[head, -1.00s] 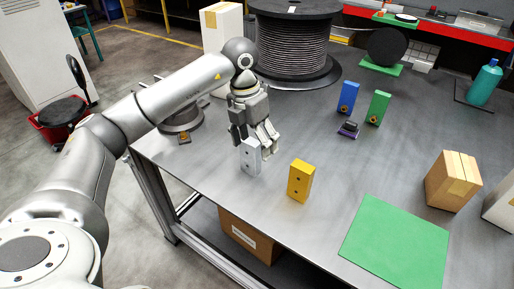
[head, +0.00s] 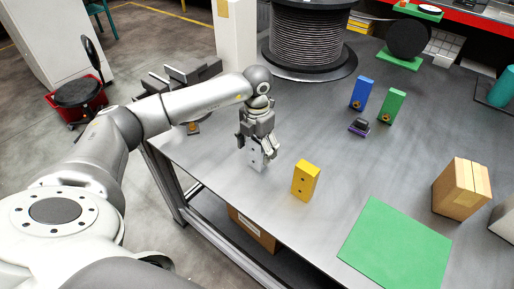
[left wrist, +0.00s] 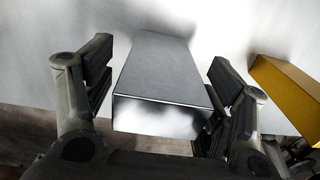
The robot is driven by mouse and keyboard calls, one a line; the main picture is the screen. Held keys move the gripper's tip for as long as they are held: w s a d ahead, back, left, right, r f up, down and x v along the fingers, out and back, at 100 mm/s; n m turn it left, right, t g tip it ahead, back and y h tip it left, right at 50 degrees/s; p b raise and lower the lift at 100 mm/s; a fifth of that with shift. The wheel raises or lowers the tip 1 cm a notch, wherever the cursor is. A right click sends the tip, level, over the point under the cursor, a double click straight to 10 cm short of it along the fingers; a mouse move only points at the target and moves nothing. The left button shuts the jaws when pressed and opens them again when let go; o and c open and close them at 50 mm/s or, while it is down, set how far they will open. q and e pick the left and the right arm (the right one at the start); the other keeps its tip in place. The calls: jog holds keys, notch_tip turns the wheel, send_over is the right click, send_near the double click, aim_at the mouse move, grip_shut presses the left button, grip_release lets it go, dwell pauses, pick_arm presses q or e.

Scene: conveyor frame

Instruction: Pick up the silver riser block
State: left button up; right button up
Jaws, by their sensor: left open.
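The silver riser block (head: 257,157) stands upright on the grey table near its left front edge. My left gripper (head: 258,148) is over it from above, its fingers hiding the upper part of the block in the head view. In the left wrist view the silver block (left wrist: 163,75) lies between the two open fingers of my left gripper (left wrist: 160,95). A gap shows on the left finger's side; the right finger is closer to the block, and I cannot tell whether it touches. My right gripper is not in view.
A yellow block (head: 305,181) stands close to the right of the silver one and shows in the left wrist view (left wrist: 292,88). Blue (head: 361,93) and green (head: 391,105) blocks stand farther back. A green mat (head: 395,243) and a cardboard box (head: 461,188) are at right.

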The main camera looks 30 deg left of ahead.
pick_arm(q)
jog(key=shift+f, duration=0.65)
jog(key=c, duration=1.4)
jog(key=shift+c, duration=0.8)
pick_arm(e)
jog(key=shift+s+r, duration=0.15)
pick_arm(q)
jog(key=shift+w+r, duration=0.1)
jog(key=shift+r, duration=0.15)
